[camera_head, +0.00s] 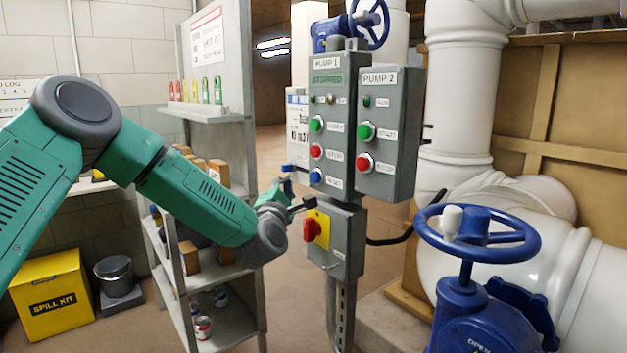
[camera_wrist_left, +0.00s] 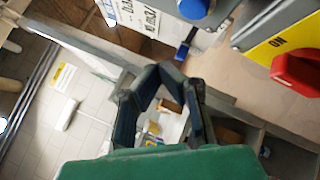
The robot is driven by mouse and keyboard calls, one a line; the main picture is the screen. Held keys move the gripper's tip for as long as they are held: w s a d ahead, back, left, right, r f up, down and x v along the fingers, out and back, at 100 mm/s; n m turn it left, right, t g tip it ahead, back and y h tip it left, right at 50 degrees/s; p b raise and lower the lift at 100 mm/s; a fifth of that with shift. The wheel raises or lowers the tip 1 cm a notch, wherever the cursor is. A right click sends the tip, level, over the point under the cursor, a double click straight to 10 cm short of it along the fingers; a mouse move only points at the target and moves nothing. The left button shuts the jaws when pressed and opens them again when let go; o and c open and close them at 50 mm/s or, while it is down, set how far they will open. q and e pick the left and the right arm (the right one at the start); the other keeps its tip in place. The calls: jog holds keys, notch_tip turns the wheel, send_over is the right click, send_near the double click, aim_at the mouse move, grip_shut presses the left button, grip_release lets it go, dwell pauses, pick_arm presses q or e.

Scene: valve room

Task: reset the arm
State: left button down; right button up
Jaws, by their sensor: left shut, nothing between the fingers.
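My left arm, green with dark grey joints, reaches in from the left in the head view. Its gripper (camera_head: 302,204) is partly hidden by the wrist and sits just left of the pump control boxes. In the left wrist view the dark fingers (camera_wrist_left: 160,72) come together at their tips, shut with nothing held. The red rotary switch (camera_head: 312,229) on its yellow plate (camera_head: 322,218) is just below and right of the gripper, apart from it. The switch also shows at the right of the left wrist view (camera_wrist_left: 298,72). My right gripper is not in view.
The PUMP 1 box (camera_head: 330,115) and PUMP 2 box (camera_head: 385,135) carry coloured buttons. A blue handwheel (camera_head: 520,238) and white pipes (camera_head: 460,100) fill the right. A metal shelf (camera_head: 235,300) stands behind my arm. A yellow spill kit box (camera_head: 50,285) is on the floor.

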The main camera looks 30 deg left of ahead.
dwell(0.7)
pick_arm(q)
jog(key=s+d+f+m+g+h, duration=0.25)
jog(key=s+d+f+m, duration=0.25)
jog(key=f, duration=0.5)
jog(key=s+d+f+m+g+h, duration=0.2)
jog(key=s+d+f+m+h, duration=0.15)
jog(key=d+f+m, duration=0.4)
jog(key=s+d+f+m+g+h, duration=0.25)
jog(key=s+f+m, duration=0.2)
jog(key=f, duration=0.75)
jog(key=s+d+f+m+g, duration=0.1)
jog(key=s+f+m+g, duration=0.2)
jog(key=s+f, duration=0.35)
jog(key=s+d+f+m+g, duration=0.2)
jog(key=s+f+m+g, duration=0.15)
jog(key=s, duration=0.65)
jog(key=s+a+f+m+g, duration=0.1)
jog(key=s+m+g, duration=0.1)
jog(key=s, duration=0.6)
jog(key=s+a+f+m+g, duration=0.1)
jog(key=s+f+m+g, duration=0.1)
jog(key=s, duration=0.7)
jog(key=shift+a+m+g+y, duration=0.25)
jog(key=shift+m+g+y, duration=0.15)
jog(key=shift+m, duration=0.55)
jog(key=shift+w+f, duration=0.1)
jog(key=shift+f, duration=0.05)
